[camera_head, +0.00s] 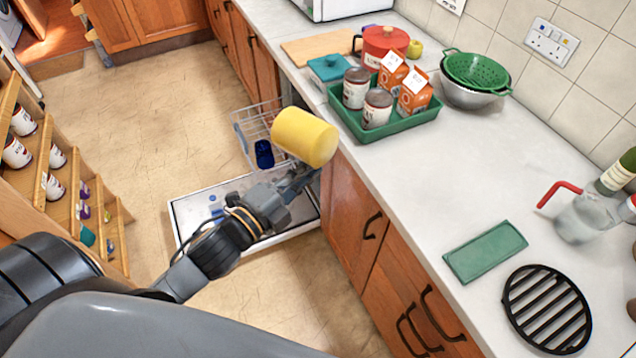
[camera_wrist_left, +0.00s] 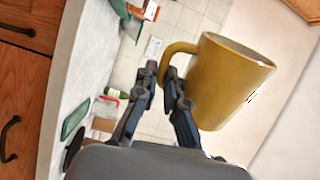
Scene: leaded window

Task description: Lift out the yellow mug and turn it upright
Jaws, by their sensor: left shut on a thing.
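The yellow mug (camera_head: 303,137) is in the air above the open dishwasher, lying tilted on its side rather than upright. My left gripper (camera_head: 302,178) is just below it. In the left wrist view the mug (camera_wrist_left: 222,85) is to the right of the fingers, with its rim and part of its opening showing. My left gripper (camera_wrist_left: 167,85) is shut on its handle (camera_wrist_left: 168,62), which passes between the fingertips. My right gripper is not in view.
The dishwasher door (camera_head: 190,212) is down, and its rack (camera_head: 246,128) holds a dark blue cup (camera_head: 264,154). The worktop (camera_head: 425,180) has clear room between the green tray (camera_head: 400,130) and the green mat (camera_head: 486,251). A black trivet (camera_head: 546,308) lies nearer.

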